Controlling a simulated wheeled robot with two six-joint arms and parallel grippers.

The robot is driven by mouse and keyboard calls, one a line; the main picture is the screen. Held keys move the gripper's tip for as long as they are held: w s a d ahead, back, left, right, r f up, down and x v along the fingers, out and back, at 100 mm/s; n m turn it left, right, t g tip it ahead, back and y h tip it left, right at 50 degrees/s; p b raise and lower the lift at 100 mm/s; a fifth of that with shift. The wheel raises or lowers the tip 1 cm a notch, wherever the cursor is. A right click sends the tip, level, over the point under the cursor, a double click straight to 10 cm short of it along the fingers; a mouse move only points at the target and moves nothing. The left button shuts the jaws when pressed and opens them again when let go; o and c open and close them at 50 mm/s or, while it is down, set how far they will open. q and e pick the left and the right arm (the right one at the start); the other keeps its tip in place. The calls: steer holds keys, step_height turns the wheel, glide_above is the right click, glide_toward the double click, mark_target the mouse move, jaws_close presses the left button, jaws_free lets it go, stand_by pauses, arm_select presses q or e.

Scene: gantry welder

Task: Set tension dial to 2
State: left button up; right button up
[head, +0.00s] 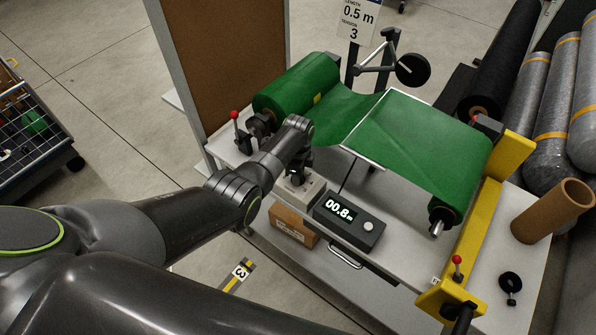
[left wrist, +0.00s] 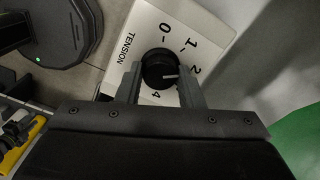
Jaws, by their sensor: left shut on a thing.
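The tension dial (left wrist: 159,70) is a black round knob on a white plate (left wrist: 140,40) marked TENSION, with 0, 1, 2 and 4 showing; the place between 2 and 4 is hidden by a finger. Its white pointer line points right, roughly at the 2, which is partly covered. My left gripper (left wrist: 160,82) is shut on the knob, one finger on each side. In the head view my left gripper (head: 297,172) is over the light grey dial box (head: 297,192), and the knob is mostly hidden. My right gripper is not in view.
A counter (head: 349,220) reading 00.8 m stands right of the dial box. Green sheet (head: 415,135) runs across the machine behind. A sign (head: 357,17) reads length 0.5 m, tension 3. A red-knobbed lever (head: 236,118) stands close to my left arm. A cardboard box (head: 291,226) sits below.

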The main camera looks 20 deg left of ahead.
arm_select(q)
steer(key=shift+w+r+m, duration=0.1)
steer(key=shift+m, duration=1)
steer(key=o, duration=1)
steer(key=shift+r+p, duration=0.3)
steer(key=shift+r, duration=0.05)
step_height(320, 180, up, 5)
steer(key=shift+f+p, duration=0.2)
steer(key=shift+p, duration=0.15)
step_height(320, 180, up, 12)
steer(key=b, duration=0.1)
steer(key=shift+b, duration=0.4)
